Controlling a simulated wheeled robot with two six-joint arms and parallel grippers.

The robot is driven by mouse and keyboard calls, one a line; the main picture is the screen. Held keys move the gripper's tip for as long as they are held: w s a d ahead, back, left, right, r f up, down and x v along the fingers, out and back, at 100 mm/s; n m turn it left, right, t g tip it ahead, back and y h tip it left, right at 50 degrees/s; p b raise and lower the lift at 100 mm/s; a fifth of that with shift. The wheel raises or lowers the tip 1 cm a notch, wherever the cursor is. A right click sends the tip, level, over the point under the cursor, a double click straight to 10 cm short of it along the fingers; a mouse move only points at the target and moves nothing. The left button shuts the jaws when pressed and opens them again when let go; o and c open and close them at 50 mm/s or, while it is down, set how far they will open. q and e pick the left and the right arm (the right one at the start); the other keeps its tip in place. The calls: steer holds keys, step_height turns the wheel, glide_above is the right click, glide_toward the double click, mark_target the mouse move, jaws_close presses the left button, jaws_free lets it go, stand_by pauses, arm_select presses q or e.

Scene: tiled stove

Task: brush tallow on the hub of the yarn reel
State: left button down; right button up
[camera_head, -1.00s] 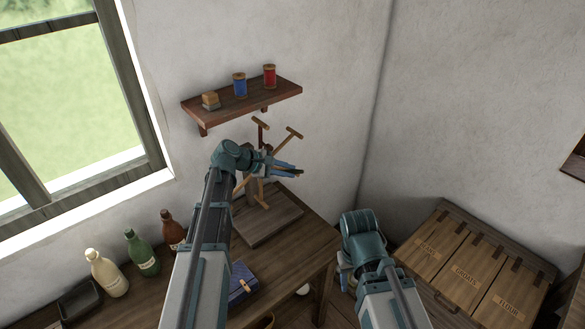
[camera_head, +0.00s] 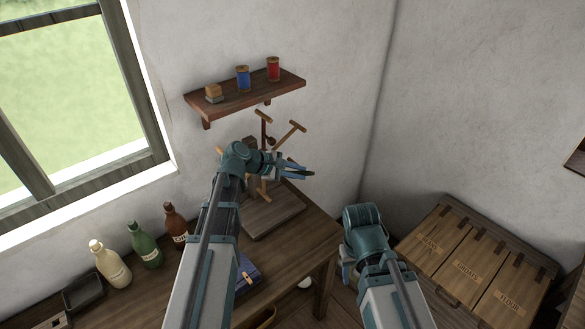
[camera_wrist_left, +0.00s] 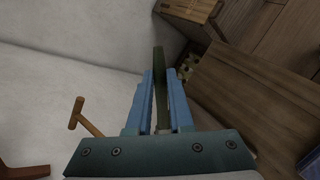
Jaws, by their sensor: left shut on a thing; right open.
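The wooden yarn reel (camera_head: 290,131) stands on a flat wooden base (camera_head: 268,218) on the table, with crosspieces on its spoke ends. One crosspiece of the reel also shows at the left of the left wrist view (camera_wrist_left: 77,112). My left gripper (camera_head: 297,171) is in front of the reel, and its wrist covers much of the hub. In the left wrist view, its blue fingers (camera_wrist_left: 160,95) are shut on a dark green stick-like thing (camera_wrist_left: 159,65), probably the brush. I cannot tell whether it touches the reel. My right gripper (camera_head: 346,270) is low, open and mostly hidden by its arm.
A wall shelf (camera_head: 250,98) above the reel holds a tan block (camera_head: 213,92), a blue spool (camera_head: 243,78) and a red spool (camera_head: 273,69). Several bottles (camera_head: 147,246), a dark tray (camera_head: 83,291) and a blue book (camera_head: 246,272) are on the table. Labelled wooden bins (camera_head: 470,262) stand right.

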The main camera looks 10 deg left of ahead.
arm_select(q)
steer(key=shift+s+d, duration=0.45)
steer(key=shift+d, duration=0.15)
steer(key=shift+s+d, duration=0.95)
steer(key=shift+d, duration=0.2)
steer(key=shift+w+a, duration=0.1)
steer(key=shift+w+a, duration=0.75)
steer(key=shift+a, duration=0.25)
steer(key=shift+w+a, duration=0.8)
steer(key=shift+a, duration=0.2)
steer(key=shift+w+a, duration=0.75)
steer(key=shift+a, duration=0.25)
steer(key=shift+w+a, duration=0.4)
steer(key=shift+a, duration=0.1)
steer(key=shift+w+d, duration=0.1)
steer(key=shift+w+d+f, duration=0.1)
steer(key=shift+w+d, duration=0.5)
steer(key=shift+w, duration=0.15)
steer(key=shift+w+d+f, duration=0.1)
steer(key=shift+w+d, duration=0.45)
steer(key=shift+w, duration=0.2)
